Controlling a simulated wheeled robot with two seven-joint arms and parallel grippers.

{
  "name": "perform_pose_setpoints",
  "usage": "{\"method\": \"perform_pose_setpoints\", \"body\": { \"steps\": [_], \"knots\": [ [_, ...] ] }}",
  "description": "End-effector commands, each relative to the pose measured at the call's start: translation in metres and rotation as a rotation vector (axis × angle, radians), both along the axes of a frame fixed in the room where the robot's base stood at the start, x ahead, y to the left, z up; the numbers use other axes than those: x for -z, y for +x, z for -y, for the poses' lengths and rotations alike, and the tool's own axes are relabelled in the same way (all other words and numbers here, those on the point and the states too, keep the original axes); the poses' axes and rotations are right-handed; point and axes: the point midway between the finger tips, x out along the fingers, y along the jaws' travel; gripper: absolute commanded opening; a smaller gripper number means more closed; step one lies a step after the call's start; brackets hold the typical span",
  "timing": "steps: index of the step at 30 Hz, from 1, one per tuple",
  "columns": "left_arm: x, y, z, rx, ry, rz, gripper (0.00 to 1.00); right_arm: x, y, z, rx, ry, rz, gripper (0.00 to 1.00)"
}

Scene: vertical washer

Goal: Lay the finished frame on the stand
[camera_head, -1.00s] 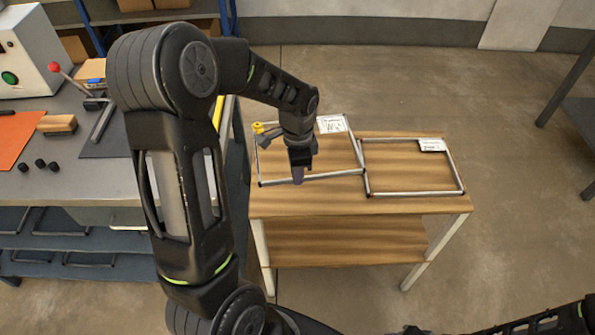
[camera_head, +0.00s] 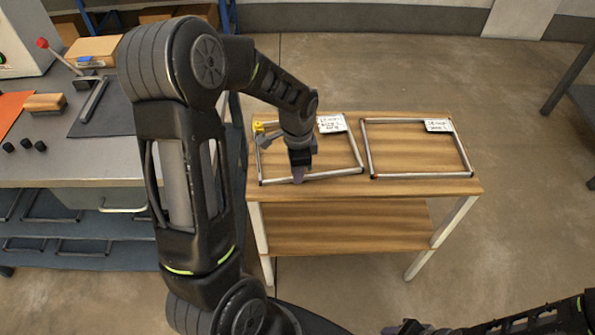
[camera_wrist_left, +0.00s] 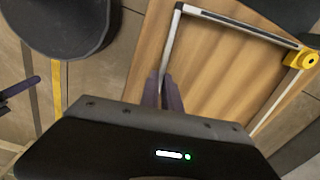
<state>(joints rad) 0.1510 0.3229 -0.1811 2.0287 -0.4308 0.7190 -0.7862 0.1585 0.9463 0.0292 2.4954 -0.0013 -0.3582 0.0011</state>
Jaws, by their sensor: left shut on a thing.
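My left gripper (camera_head: 299,174) is shut on the near bar of a metal frame (camera_head: 335,173). The bar also shows between its fingers (camera_wrist_left: 164,92) in the left wrist view. This rectangular frame has a white label on its far bar and a yellow piece (camera_head: 259,127) at its far left corner. It is over the left half of the wooden stand (camera_head: 420,188); I cannot tell if it touches the top. A second labelled frame (camera_head: 423,176) lies on the stand's right half, slightly apart. My right gripper (camera_head: 410,328) shows partly at the bottom edge, its fingers unclear.
A grey workbench (camera_head: 90,167) stands left of the stand, with a brush (camera_head: 45,104), small black caps and a red-knobbed lever tool (camera_head: 60,57). A dark table (camera_head: 575,75) is at the far right. Floor to the right of the stand is clear.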

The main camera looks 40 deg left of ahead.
Motion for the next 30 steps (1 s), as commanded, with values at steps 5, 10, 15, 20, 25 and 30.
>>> {"method": "perform_pose_setpoints", "body": {
  "steps": [5, 10, 15, 20, 25, 30],
  "knots": [
    [-0.0004, 0.0001, 0.0, 0.0, 0.0, 0.0, 0.0, -0.0002, 0.0, 0.0, 0.0, 0.0, 0.0, 0.36],
    [-0.0003, 0.0001, 0.0, 0.0, 0.0, 0.0, 0.0, -0.0001, 0.0, 0.0, 0.0, 0.0, 0.0, 0.36],
    [0.002, 0.0, 0.0, 0.0, 0.0, 0.0, 0.0, 0.0016, 0.0, 0.0, 0.0, 0.0, 0.0, 0.36],
    [0.0034, -0.0001, -0.0002, 0.0, 0.0, 0.0, 0.0, 0.0025, 0.0, 0.0, 0.0, 0.0, 0.0, 0.36],
    [0.0032, -0.0001, -0.0002, 0.0, 0.0, 0.0, 0.0, 0.0022, 0.0, 0.0, 0.0, 0.0, 0.0, 0.36],
    [0.0032, 0.0, -0.0001, 0.0, 0.0, 0.0, 0.16, 0.0022, 0.0, 0.0, 0.0, 0.0, 0.0, 0.36]
  ]
}}
